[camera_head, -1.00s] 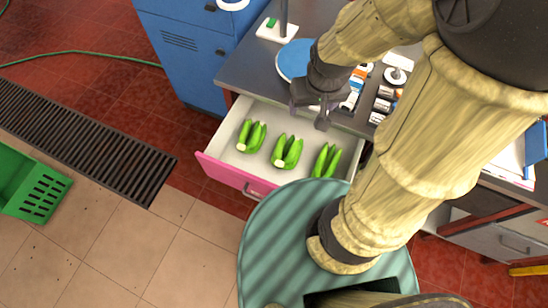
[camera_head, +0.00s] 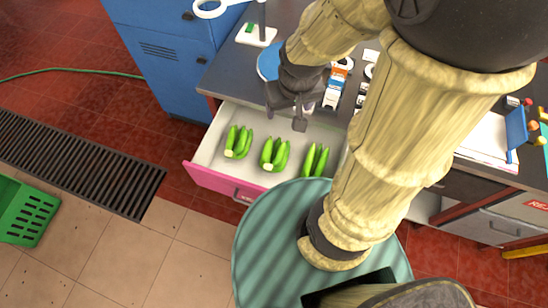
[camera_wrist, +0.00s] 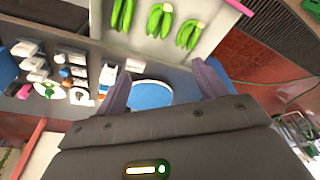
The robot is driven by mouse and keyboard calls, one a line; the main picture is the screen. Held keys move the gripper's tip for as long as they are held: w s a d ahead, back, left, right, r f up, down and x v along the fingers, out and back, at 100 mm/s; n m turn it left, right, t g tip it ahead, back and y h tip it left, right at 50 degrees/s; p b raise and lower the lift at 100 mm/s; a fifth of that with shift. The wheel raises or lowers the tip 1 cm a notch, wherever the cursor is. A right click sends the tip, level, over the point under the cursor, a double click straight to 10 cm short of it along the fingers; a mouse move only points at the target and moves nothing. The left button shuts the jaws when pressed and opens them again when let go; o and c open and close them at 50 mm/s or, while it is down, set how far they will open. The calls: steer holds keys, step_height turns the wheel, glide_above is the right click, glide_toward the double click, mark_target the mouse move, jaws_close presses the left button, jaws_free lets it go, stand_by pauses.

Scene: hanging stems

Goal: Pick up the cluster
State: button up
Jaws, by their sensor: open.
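Three green banana-like clusters lie apart in a row in an open drawer (camera_head: 208,155): a left one (camera_head: 238,143), a middle one (camera_head: 274,154) and a right one (camera_head: 315,160). My gripper (camera_head: 286,119) is open and empty, above the drawer's back part by the desk edge. In the head view it sits just beyond the middle cluster. The wrist view shows its two fingers (camera_wrist: 163,78) apart, with nothing between them, and the clusters beyond them at the top, including one (camera_wrist: 159,20) in the middle. The cluster at the left of that view is cut by the frame edge.
The drawer has a pink front (camera_head: 214,182) with a handle. The dark desktop (camera_head: 228,80) above holds a blue round plate (camera_head: 268,60) and several small boxes (camera_head: 335,88). A blue cabinet (camera_head: 160,50) stands at left. A green crate (camera_head: 30,212) is on the floor.

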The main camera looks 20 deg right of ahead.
steer(key=shift+f, duration=0.1)
steer(key=c, duration=0.3)
steer(key=w+a+f+n+h+b, duration=0.1)
steer(key=a+f+n+b, duration=0.2)
steer(key=f, duration=0.6)
steer(key=w+a+f+n+h+b, duration=0.1)
steer(key=a+f+n+b, duration=0.2)
steer(key=f, duration=0.7)
steer(key=w+a+f+n+h+b, duration=0.1)
steer(key=f+n+b, duration=0.4)
steer(key=f, duration=0.5)
steer(key=shift+w+a+g+b, duration=0.2)
steer(key=shift+w+a+b, duration=0.1)
steer(key=shift+a+b, duration=0.15)
steer(key=shift+w+a+g+b, duration=0.2)
steer(key=shift+w+a+b, duration=0.1)
steer(key=shift+a, duration=0.25)
steer(key=shift+r, duration=0.1)
glide_above(268, 167)
steer(key=a, duration=0.2)
steer(key=f, duration=0.7)
steer(key=s+f, duration=0.1)
steer(key=f, duration=0.3)
steer(key=shift+d, duration=0.2)
steer(key=shift+w+d+f, duration=0.1)
steer(key=shift+w+f, duration=0.05)
steer(key=shift+f, duration=0.15)
